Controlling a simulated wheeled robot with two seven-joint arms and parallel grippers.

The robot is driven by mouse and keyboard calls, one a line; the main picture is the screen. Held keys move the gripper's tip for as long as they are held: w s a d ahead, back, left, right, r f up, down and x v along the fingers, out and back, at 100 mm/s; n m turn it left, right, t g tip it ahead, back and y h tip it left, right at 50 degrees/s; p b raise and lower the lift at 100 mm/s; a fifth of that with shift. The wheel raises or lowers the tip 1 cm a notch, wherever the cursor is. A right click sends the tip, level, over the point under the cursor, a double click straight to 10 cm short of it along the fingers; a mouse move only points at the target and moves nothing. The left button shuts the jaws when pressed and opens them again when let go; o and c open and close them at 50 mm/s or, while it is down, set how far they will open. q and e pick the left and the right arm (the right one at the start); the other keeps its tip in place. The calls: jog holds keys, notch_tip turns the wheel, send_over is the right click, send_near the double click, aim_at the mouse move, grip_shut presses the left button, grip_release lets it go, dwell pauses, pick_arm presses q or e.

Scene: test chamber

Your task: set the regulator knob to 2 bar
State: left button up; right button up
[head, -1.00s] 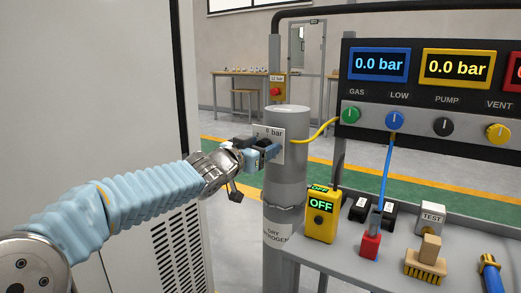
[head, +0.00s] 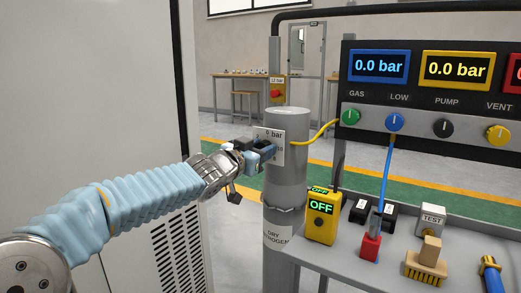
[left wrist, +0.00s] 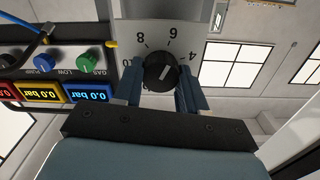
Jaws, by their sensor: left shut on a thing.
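The black regulator knob (left wrist: 160,72) sits on a pale dial plate (left wrist: 168,22) in the left wrist view. The numerals 8, 6 and 4 show upside down; the rest of the scale is partly hidden by my fingers. A pale pointer line on the knob slants to the upper right, roughly toward the 4 side; its exact reading is unclear. My left gripper (left wrist: 160,90) is shut on the knob, one finger on each side. In the head view my left gripper (head: 264,154) is at the plate (head: 275,135) on the grey cylinder (head: 287,185), hiding the knob. My right gripper is not in view.
Right of the cylinder stands a panel with blue (head: 379,66) and yellow (head: 457,70) displays, both reading 0.0 bar. A yellow hose (head: 316,136) runs to the panel. A yellow device reading OFF (head: 321,216) stands on the grey bench. A tall pale cabinet (head: 90,90) is at left.

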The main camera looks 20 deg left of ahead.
pick_arm(q)
jog(key=m+b, duration=0.1)
jog(key=m, duration=0.4)
jog(key=shift+d+m, duration=0.15)
jog(key=shift+m, duration=0.15)
jog(key=m+b, duration=0.1)
jog(key=m, duration=0.3)
jog(key=shift+m, duration=0.3)
jog(key=m+b, duration=0.1)
jog(key=m, duration=0.4)
jog(key=shift+d+f, duration=0.15)
jog(key=shift+f+m+b, duration=0.1)
jog(key=shift+m+b, duration=0.3)
jog(key=shift+m, duration=2.1)
jog(key=shift+c, duration=0.2)
jog(key=shift+f, duration=0.1)
jog(key=o, duration=1.1)
jog(key=shift+d, duration=0.1)
jog(key=shift+c, duration=0.2)
